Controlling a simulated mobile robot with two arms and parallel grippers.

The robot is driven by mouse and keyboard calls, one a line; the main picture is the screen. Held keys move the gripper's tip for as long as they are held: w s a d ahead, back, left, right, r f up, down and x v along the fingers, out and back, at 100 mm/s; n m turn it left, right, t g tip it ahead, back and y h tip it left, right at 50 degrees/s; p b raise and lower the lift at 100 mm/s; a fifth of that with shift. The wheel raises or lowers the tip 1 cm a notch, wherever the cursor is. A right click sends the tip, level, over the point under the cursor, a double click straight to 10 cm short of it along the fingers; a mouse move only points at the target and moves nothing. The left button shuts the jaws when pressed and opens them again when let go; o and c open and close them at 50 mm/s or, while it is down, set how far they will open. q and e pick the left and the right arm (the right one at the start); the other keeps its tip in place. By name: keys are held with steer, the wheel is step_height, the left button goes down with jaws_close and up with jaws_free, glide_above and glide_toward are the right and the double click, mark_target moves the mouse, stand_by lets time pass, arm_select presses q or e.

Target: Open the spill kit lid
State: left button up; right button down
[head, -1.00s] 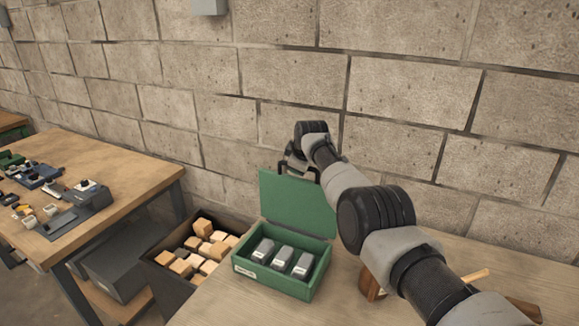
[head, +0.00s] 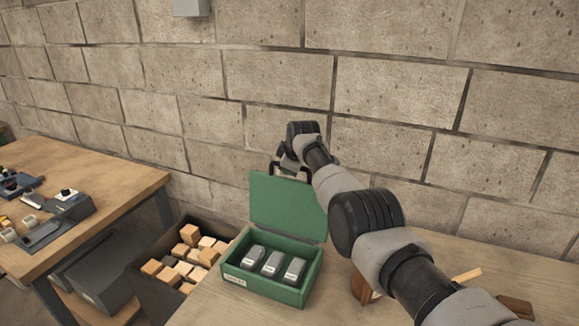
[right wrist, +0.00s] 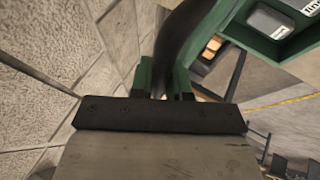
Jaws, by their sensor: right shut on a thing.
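The spill kit is a green box (head: 262,290) on the wooden bench, with its green lid (head: 288,207) standing raised at the back, close to upright. Three grey labelled items (head: 272,263) lie inside. A dark handle is at the lid's top edge. My right gripper (head: 290,165) is at that handle, behind the top of the lid, mostly hidden by my own arm. In the right wrist view the gripper (right wrist: 160,97) is shut on the dark handle (right wrist: 178,45), with the green lid and box beyond. My left gripper is not in view.
A dark bin (head: 150,290) of wooden blocks stands left of the box. A second table (head: 110,190) with tools is further left. A block wall (head: 400,90) rises close behind. A brown wooden object (head: 362,287) sits right of the box.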

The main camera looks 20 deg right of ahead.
steer(key=c, duration=1.1)
jaws_free()
steer(key=shift+f, duration=0.25)
steer(key=shift+d, duration=0.1)
steer(key=shift+r, duration=0.25)
steer(key=shift+v, duration=1.1)
steer(key=b+v, duration=0.2)
steer(key=v, duration=0.6)
steer(key=shift+s+f, duration=0.1)
steer(key=shift+s, duration=0.1)
